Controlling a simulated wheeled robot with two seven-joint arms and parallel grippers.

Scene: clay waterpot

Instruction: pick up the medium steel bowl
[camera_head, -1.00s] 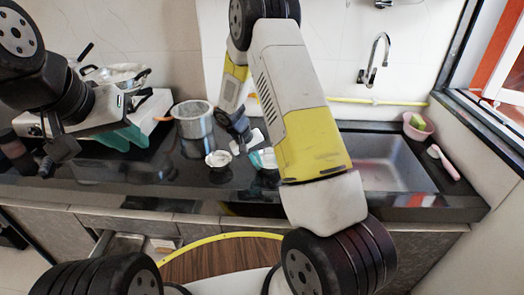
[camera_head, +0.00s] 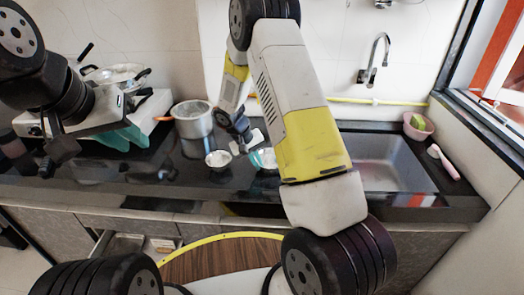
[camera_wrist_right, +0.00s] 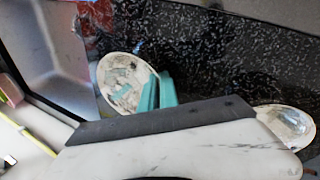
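Two shallow steel bowls stand on the black counter. One bowl (camera_head: 217,159) lies left of my right gripper in the head view, and it also shows at the right of the right wrist view (camera_wrist_right: 287,122). The other bowl (camera_wrist_right: 118,78) is nearer the sink and partly hidden by my arm in the head view (camera_head: 266,158). My right gripper (camera_wrist_right: 159,91) has its two teal fingers at this bowl's rim, close together; whether they grip it is unclear. My left gripper (camera_head: 123,137) is apart from the bowls at the left, its teal fingers spread and empty.
A steel pot (camera_head: 193,119) stands behind the bowls. A stove (camera_head: 155,105) with a lidded pan (camera_head: 116,74) is at the left. The sink (camera_head: 385,165) is at the right, with a pink basket (camera_head: 419,127) beyond it. The front strip of counter is mostly clear.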

